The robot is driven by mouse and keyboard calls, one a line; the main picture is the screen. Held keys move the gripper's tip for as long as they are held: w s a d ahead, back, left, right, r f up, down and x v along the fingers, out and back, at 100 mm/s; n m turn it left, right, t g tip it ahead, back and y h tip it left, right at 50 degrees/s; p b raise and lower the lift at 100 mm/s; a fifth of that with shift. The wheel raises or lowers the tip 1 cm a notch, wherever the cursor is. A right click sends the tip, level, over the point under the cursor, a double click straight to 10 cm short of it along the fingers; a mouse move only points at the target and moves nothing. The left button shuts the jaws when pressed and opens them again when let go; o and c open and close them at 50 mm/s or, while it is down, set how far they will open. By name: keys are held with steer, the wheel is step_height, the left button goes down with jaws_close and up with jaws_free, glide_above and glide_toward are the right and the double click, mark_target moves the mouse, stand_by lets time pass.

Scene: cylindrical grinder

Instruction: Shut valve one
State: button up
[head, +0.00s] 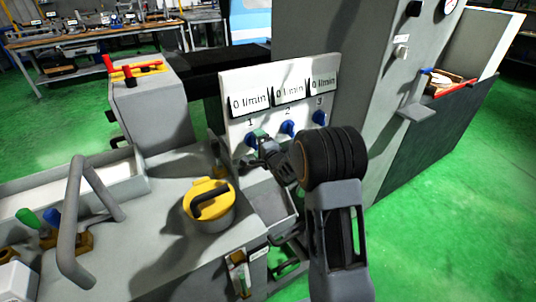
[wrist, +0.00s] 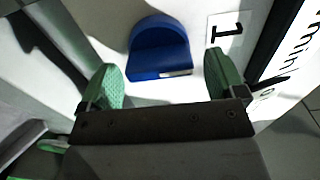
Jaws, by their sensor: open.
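Valve one is a blue knob (head: 251,141) under the numeral 1 on the white panel (head: 236,115). It fills the upper middle of the wrist view (wrist: 160,48), beside the printed 1. My gripper (head: 262,137) is at this knob, partly covering it in the head view. In the wrist view my gripper (wrist: 161,74) is open, with green pads spread to either side of the knob's line and nothing between them. The knob appears just beyond the fingertips; I see no contact. The display above (head: 249,103) reads 0 l/min.
Blue knobs two (head: 288,128) and three (head: 319,118) sit close to the right on the same panel, under displays that also read 0 l/min. A yellow-lidded pot (head: 208,200) stands on the machine at front left. The grey cabinet (head: 330,45) rises behind the panel.

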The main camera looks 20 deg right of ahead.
steer(key=v, duration=1.2)
steer(key=shift+s, duration=0.2)
steer(key=shift+d, duration=0.1)
steer(key=shift+f, duration=0.1)
steer(key=s+d+f+n+g+h+p, duration=0.2)
steer(key=s+d+f+n+g+h, duration=0.35)
steer(key=f+n+g, duration=0.3)
steer(key=s+a+r+n+g+p, duration=0.2)
steer(key=s+a+r+p, duration=0.3)
steer(key=s+r, duration=0.3)
steer(key=s+a+r+n+g+y+p, duration=0.1)
steer(key=s+a+r+n+g+p, duration=0.2)
steer(key=s+r, duration=0.6)
step_height(320, 180, up, 7)
steer(key=shift+a+f+n+p, duration=0.15)
steer(key=shift+a+n+p, duration=0.75)
steer(key=shift+n, duration=0.15)
